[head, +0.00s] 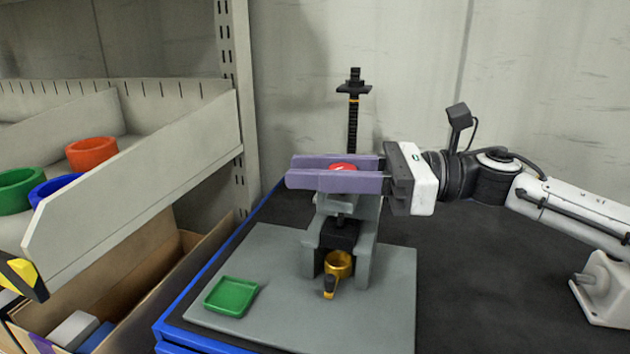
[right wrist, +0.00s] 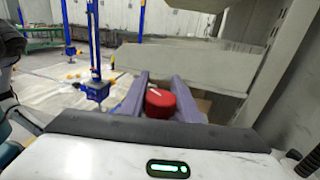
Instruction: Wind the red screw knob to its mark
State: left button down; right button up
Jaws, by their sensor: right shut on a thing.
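The red screw knob (head: 343,167) sits at the top of the grey screw jack (head: 367,240). My right gripper (head: 335,173) comes in from the right with its two purple fingers on either side of the knob, shut on it. In the right wrist view the red knob (right wrist: 160,103) shows a pale line on its top, between the fingers (right wrist: 158,98). A black upright post (head: 353,125) with a crosspiece and a thin orange band stands behind the knob. I cannot make out a mark on the jack. My left gripper is not in view.
A gold ring-shaped piece (head: 339,264) with a black and yellow part sits at the jack's foot. A green tray (head: 231,296) lies on the grey base plate (head: 300,330). Shelving (head: 150,165) with coloured rings stands left. The black tabletop (head: 480,290) is mostly clear at right.

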jog(key=shift+s+f+n+g+b, duration=0.25)
jog(key=shift+n+g+b, duration=0.3)
jog(key=shift+g, duration=0.35)
jog(key=shift+s+f+n+g+b, duration=0.2)
jog(key=shift+n+g+b, duration=0.25)
jog(key=shift+n+g, duration=0.35)
jog(key=shift+g+h, duration=0.3)
jog(key=shift+h, duration=0.1)
jog(key=o, duration=1)
jog(key=shift+o, duration=0.2)
jog(key=shift+r, duration=0.15)
jog(key=shift+d, duration=0.15)
jog(key=shift+w+d, duration=0.15)
jog(key=shift+d, duration=0.2)
jog(key=b+v, duration=0.2)
jog(key=v, duration=0.7)
jog(key=shift+d, duration=0.2)
